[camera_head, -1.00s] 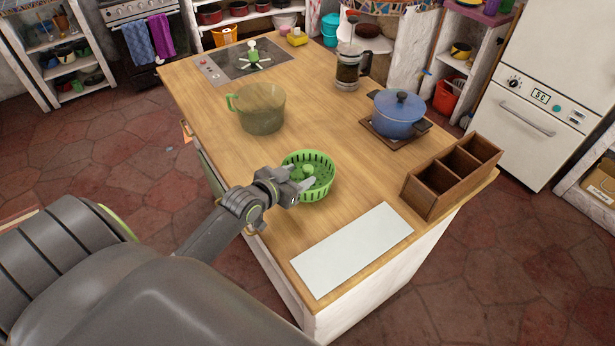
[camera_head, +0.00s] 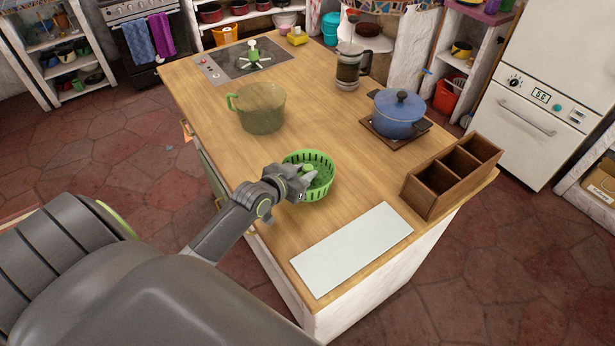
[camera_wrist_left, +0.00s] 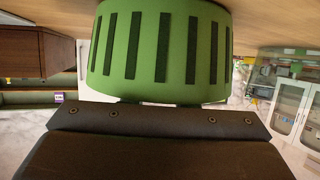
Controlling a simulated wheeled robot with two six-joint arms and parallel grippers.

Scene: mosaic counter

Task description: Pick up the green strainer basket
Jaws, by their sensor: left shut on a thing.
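The green strainer basket (camera_head: 318,187) is a round, slotted bowl on the wooden counter, near its front left edge. My left gripper (camera_head: 302,181) is at the basket's near left side, shut on it. The gripper hides part of the basket's inside and rim. In the left wrist view the slotted green wall of the basket (camera_wrist_left: 160,50) fills the top middle, right against my dark gripper body; the fingertips are hidden there. I cannot tell whether the basket touches the counter. My right gripper is not in view.
A clear green pitcher (camera_head: 262,112) stands behind the basket. A blue pot (camera_head: 398,112) and a wooden divided box (camera_head: 428,194) stand to the right. A white board (camera_head: 352,248) lies at the front. A French press (camera_head: 348,70) is farther back. The counter around the basket is clear.

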